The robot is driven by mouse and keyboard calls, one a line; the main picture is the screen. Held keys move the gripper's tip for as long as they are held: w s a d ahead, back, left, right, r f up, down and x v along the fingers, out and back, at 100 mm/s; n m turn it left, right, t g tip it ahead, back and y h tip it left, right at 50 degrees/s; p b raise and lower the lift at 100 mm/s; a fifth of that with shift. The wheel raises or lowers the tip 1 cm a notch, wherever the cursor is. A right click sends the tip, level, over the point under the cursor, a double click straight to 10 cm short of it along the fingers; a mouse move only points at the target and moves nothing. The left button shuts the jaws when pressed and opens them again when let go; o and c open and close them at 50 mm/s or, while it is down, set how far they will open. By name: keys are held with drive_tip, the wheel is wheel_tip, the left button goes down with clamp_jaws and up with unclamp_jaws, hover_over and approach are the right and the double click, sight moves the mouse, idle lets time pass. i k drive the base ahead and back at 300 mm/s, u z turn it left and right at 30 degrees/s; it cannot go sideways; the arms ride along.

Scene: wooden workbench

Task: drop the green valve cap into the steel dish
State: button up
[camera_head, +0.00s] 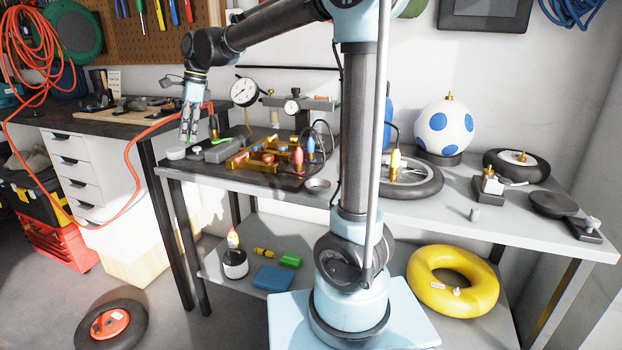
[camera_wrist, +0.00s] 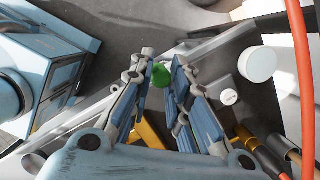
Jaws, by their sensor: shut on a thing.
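The green valve cap (camera_wrist: 160,76) shows between the fingertips of my gripper (camera_wrist: 163,66) in the wrist view, held by them. In the head view my gripper (camera_head: 188,134) points down above the left end of the grey bench, with a speck of green at its tips. The steel dish (camera_head: 317,187) is a small round metal bowl at the bench's front edge, well to the right of my gripper. I cannot make out the dish in the wrist view.
A dark tray (camera_head: 290,181) with brass fittings and coloured valves lies between my gripper and the dish. A dial gauge (camera_head: 243,92) stands behind. A spoked wheel (camera_head: 425,188) lies right of the dish.

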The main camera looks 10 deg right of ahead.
sight(318, 187)
drive_tip(key=z, duration=0.25)
drive_tip(key=k, duration=1.75)
drive_tip(key=z, duration=0.65)
drive_tip(key=i, duration=1.05)
drive_tip(key=u, duration=0.05)
